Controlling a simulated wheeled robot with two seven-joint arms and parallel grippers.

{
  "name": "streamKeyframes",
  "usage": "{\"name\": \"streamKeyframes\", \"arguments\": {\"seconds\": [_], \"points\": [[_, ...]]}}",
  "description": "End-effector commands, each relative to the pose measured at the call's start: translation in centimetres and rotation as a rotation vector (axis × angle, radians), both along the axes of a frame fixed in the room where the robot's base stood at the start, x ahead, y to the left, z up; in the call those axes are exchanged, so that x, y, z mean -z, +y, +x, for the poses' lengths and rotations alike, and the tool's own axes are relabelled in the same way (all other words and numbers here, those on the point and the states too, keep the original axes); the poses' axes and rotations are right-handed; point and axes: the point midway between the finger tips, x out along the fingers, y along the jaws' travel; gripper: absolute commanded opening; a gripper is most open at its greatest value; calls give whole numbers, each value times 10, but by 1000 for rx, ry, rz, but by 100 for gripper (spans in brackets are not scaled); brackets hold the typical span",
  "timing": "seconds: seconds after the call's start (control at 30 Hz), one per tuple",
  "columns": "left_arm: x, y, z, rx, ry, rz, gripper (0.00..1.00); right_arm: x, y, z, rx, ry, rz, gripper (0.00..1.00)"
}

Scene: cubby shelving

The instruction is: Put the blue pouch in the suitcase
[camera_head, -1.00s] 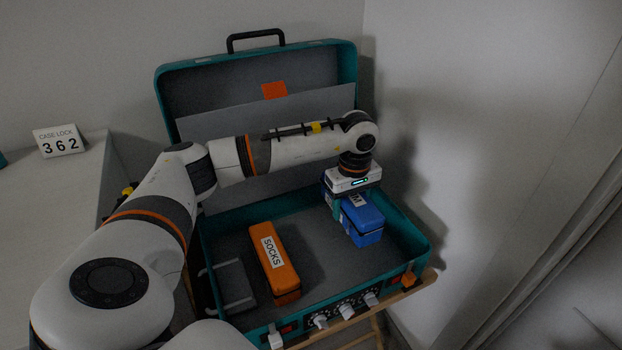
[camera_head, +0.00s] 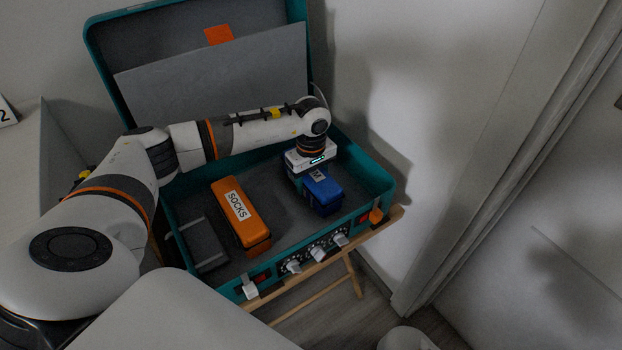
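The teal suitcase (camera_head: 381,172) stands open on a wooden stand, its lid leaning back against the wall. The blue pouch (camera_head: 322,192) is inside the outline of the right half of its tray. It is close to the grey floor of the tray; whether it touches cannot be told. My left gripper (camera_head: 307,172) points down on the rear part of the pouch and looks shut on it. Its fingers are mostly hidden by the gripper body and the pouch. My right gripper is not in view.
An orange box marked SOCKS (camera_head: 240,216) lies in the tray, left of the pouch. A grey panel (camera_head: 225,85) leans in the lid. A white counter (camera_head: 20,165) is at left, and a wall stands close at right. Wooden stand legs (camera_head: 352,276) show below.

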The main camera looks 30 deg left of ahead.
Motion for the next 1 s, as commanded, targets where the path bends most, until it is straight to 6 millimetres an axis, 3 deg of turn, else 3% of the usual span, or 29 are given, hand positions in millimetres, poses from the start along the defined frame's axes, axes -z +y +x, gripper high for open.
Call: {"name": "streamKeyframes", "arguments": {"seconds": [0.13,0.17,0.27,0.67,1.0], "points": [[4,0,0,0,-1,0,23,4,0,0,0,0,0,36],[3,0,0,0,0,0,59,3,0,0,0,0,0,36],[3,0,0,0,1,0,76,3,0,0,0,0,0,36],[-6,0,0,0,-1,1,76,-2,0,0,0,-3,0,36],[-76,1,1,0,-4,1,76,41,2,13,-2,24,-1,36]]}}
